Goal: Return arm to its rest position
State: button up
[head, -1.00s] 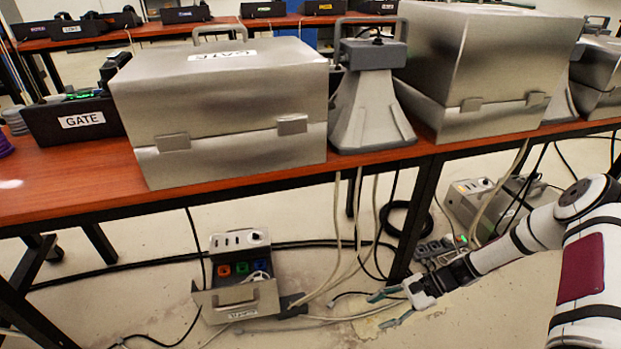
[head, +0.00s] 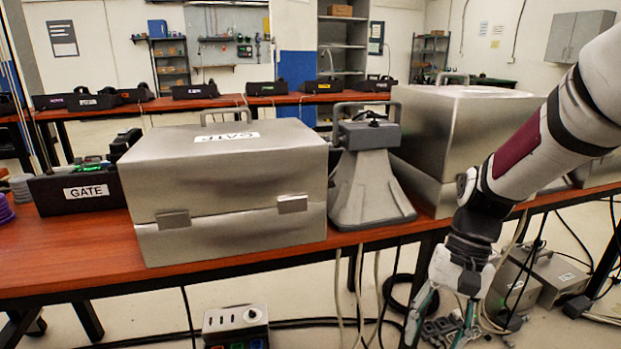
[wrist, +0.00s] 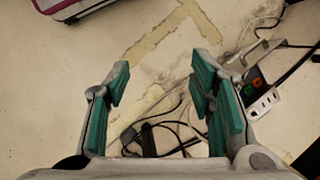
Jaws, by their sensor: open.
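My arm shows on the right of the head view, bent so that its forearm hangs down in front of the table edge. My gripper (head: 443,318) points down at the lower right of the head view, partly cut off by the bottom edge. In the wrist view my gripper (wrist: 160,95) has its green-padded fingers wide apart, with nothing between them but the floor and cables below. The floor (wrist: 100,60) lies well beneath the fingers.
The wooden table (head: 60,260) bears a closed silver GATE case (head: 230,185), a grey horn-shaped device (head: 370,185) and another silver case (head: 455,125). A power box (head: 236,322) stands on the floor below, and it shows in the wrist view (wrist: 262,103). Cables run near my gripper.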

jog(key=s+r+n+t+h, duration=0.2)
jog(key=s+r, duration=0.3)
jog(key=s, duration=0.6)
jog(key=s+r+n+t+h, duration=0.1)
jog(key=s+r+n+t, duration=0.1)
jog(key=s+r, duration=0.65)
notch_tip(320, 180, up, 34)
jog(key=s+t+p, duration=0.2)
jog(key=t+p, duration=0.1)
jog(key=p, duration=3.2)
jog(key=shift+s+a+r+n+t, duration=0.2)
jog(key=shift+s+a+n+t, duration=0.1)
jog(key=shift+s, duration=0.05)
